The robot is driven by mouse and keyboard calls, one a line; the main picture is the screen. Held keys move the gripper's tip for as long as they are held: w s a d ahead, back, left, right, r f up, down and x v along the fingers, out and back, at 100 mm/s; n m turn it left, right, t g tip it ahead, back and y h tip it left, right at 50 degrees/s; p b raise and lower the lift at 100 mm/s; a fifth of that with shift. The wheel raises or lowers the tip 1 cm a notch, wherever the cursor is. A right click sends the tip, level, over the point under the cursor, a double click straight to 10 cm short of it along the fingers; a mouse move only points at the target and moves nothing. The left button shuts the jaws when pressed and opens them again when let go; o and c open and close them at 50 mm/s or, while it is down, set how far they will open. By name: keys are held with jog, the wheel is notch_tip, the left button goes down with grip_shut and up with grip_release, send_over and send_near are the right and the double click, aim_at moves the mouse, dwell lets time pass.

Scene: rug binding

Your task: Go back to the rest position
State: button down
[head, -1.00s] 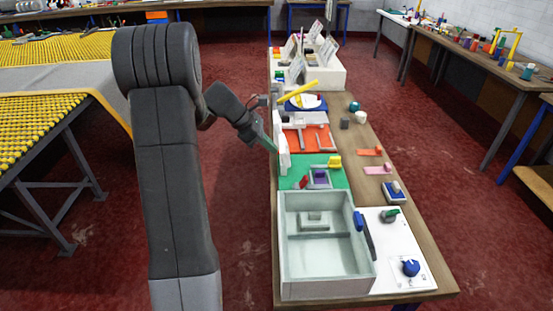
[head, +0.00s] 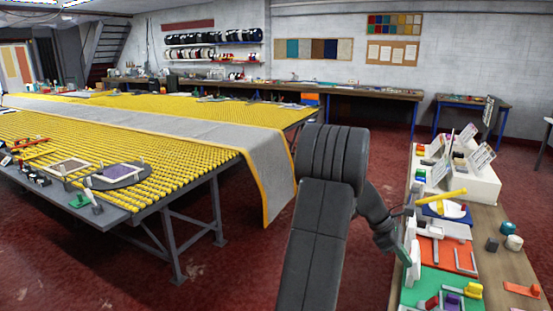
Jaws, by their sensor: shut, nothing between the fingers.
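My gripper (head: 406,252) is at the left edge of the workbench (head: 496,229), at the right of the head view. It hangs at the end of my dark grey arm, pointing down and to the right. Its fingers are shut and no object shows between them. The tips are small in the picture and lie close to a white upright panel (head: 414,262) by the green mat (head: 424,289). I cannot tell whether they touch it.
On the bench are a red-orange board (head: 432,253), a yellow bar (head: 443,196), a white card stand (head: 470,181) and small cups (head: 513,242). A long roller table (head: 208,153) with yellow-edged grey carpet stands left. Red floor (head: 235,265) lies open between.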

send_near(425, 307)
jog(key=d+f+b, duration=0.1)
jog(key=s+d+f, duration=0.1)
jog(key=shift+s+d+b, duration=0.1)
jog(key=shift+d+b, duration=0.15)
jog(key=shift+b, duration=0.1)
jog(key=shift+w+a+f+g+h+b, duration=0.25)
jog(key=shift+a+f+g+h+b, duration=0.1)
jog(key=shift+f+g+h+b, duration=0.45)
jog(key=b, duration=0.1)
jog(key=f+h+b, duration=0.1)
jog(key=shift+a+g+h+b, duration=0.25)
jog(key=shift+g+h+b, duration=0.05)
jog(key=shift+b, duration=0.05)
jog(key=shift+w+a+f+h+b, duration=0.2)
jog(key=shift+w+f+h+b, duration=0.15)
jog(key=shift+b, duration=0.25)
jog(key=shift+w+a+g+h+b, duration=0.25)
jog(key=shift+g+h+b, duration=0.2)
jog(key=shift+h, duration=0.2)
jog(key=shift+s+r, duration=0.1)
jog(key=shift+r, duration=0.1)
